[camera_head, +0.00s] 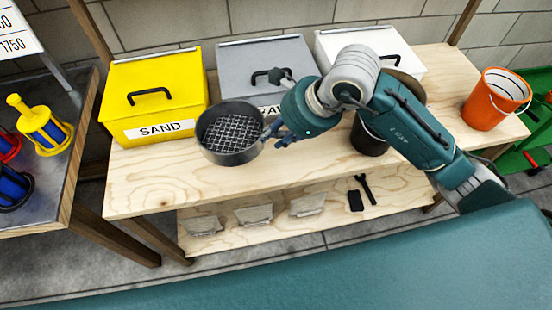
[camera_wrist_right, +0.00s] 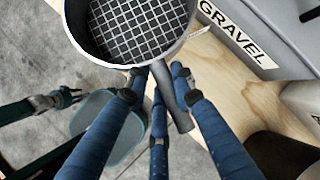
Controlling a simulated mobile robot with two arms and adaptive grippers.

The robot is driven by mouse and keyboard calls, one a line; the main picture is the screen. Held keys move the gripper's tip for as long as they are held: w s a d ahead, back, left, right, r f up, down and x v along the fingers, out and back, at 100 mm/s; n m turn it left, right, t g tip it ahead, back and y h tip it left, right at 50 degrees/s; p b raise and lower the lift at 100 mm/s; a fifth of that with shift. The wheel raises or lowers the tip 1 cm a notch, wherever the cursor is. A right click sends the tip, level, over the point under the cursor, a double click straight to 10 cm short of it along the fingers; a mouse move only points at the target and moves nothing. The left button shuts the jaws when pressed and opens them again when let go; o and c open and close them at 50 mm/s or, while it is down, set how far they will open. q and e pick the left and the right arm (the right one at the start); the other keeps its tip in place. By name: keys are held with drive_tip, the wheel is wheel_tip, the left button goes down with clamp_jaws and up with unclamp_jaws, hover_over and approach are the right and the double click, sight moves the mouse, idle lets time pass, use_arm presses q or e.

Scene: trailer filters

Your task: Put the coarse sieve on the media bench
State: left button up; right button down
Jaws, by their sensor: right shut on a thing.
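The coarse sieve (camera_head: 229,136) is a dark round pan with a wide mesh; it fills the top of the right wrist view (camera_wrist_right: 137,27). My right gripper (camera_head: 277,133) is shut on its handle (camera_wrist_right: 176,100), with the fingers around it. The sieve is roughly level over the left part of the pale wooden bench (camera_head: 330,188), in front of the yellow SAND bin (camera_head: 152,95). I cannot tell whether its base touches the wood. A part that looks like my left gripper (camera_wrist_right: 60,99) shows small at the left of the wrist view; its jaws are unclear.
A grey GRAVEL bin (camera_head: 262,58) and a white bin (camera_head: 362,42) stand behind. A black bucket (camera_head: 367,140) is partly hidden by my right arm. An orange bucket (camera_head: 488,104) stands at the right end. Bare wood lies along the front. Filters (camera_head: 45,130) stand on the left table.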

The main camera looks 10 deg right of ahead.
wheel_tip(320, 180, down, 7)
drive_tip(key=shift+r, duration=0.1)
use_arm(q)
drive_tip(key=shift+s+d+r+p, duration=0.15)
drive_tip(key=shift+d+r+p, duration=0.15)
drive_tip(key=shift+d+r, duration=0.1)
use_arm(e)
drive_tip(key=shift+f, duration=2.4)
use_arm(q)
drive_tip(key=shift+f, duration=0.1)
use_arm(e)
drive_tip(key=c, duration=1.7)
unclamp_jaws()
drive_tip(key=shift+c, duration=0.2)
use_arm(q)
drive_tip(key=shift+a, duration=0.1)
drive_tip(key=shift+a+f+b, duration=0.1)
drive_tip(key=shift+f+b, duration=0.3)
use_arm(e)
drive_tip(key=v, duration=1.2)
